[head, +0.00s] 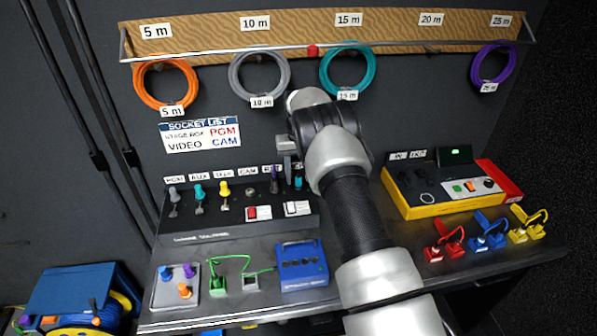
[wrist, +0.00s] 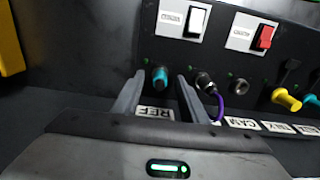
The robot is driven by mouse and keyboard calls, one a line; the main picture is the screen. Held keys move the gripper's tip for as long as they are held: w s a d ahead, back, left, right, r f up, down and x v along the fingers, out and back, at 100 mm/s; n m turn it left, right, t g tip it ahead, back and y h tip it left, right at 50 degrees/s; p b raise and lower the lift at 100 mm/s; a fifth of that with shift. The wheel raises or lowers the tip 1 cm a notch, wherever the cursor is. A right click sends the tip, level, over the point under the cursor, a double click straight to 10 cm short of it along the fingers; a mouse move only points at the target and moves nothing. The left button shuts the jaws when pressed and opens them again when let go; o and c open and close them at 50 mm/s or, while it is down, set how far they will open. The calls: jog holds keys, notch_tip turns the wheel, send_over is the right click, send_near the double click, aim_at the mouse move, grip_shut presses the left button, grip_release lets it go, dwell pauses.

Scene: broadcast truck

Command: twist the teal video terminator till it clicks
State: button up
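The teal video terminator (wrist: 160,75) sits on the black panel above the REF label, upside down in the wrist view. It also shows in the head view (head: 298,183), partly behind my arm. My gripper (wrist: 160,87) is open, with one grey finger on each side of the terminator near the fingertips. A small gap shows on both sides, so it does not look gripped. In the head view my gripper (head: 289,153) is above the panel's right end, mostly hidden by my arm.
A connector with a purple cable (wrist: 207,88) is close beside the right finger in the wrist view. White (wrist: 197,20) and red (wrist: 265,37) rocker switches sit on the panel. A blue box (head: 302,266) stands in front of the panel; a yellow-edged unit (head: 440,205) is to the right.

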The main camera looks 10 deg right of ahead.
grip_shut()
jog(key=c, duration=0.8)
grip_release()
jog(key=shift+c, duration=0.9)
jog(key=shift+m, duration=0.3)
jog(key=o, duration=1)
